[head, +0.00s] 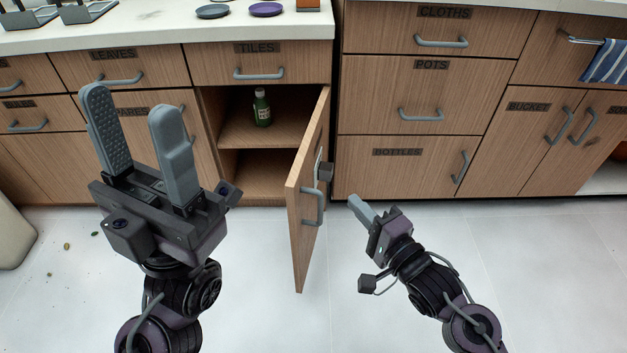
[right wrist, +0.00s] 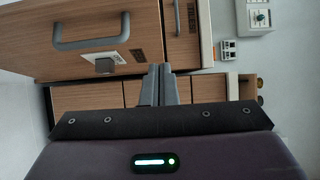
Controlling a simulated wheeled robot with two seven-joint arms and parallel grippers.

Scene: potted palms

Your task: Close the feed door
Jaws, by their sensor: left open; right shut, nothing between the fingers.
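The wooden feed door (head: 308,225) stands open below the TILES drawer, swung out from the right side of its cabinet. Its grey handle (head: 320,206) is on the face toward the right, near a small dark block (head: 326,172). No readable feed label shows. In the right wrist view, a wooden panel with a handle (right wrist: 91,42) fills the upper left. My right gripper (head: 355,202) is shut and empty, just right of the door, with a visible gap. Its fingers (right wrist: 158,85) also show in the wrist view. My left gripper (head: 137,120) is open and empty, left of the door.
The open cabinet holds a green bottle (head: 262,108) on its shelf (head: 235,131). The TILES drawer (head: 257,66) above and the BOTTLES drawer (head: 400,167) to the right are shut. Plates (head: 265,9) lie on the counter. The floor (head: 265,270) around the door is clear.

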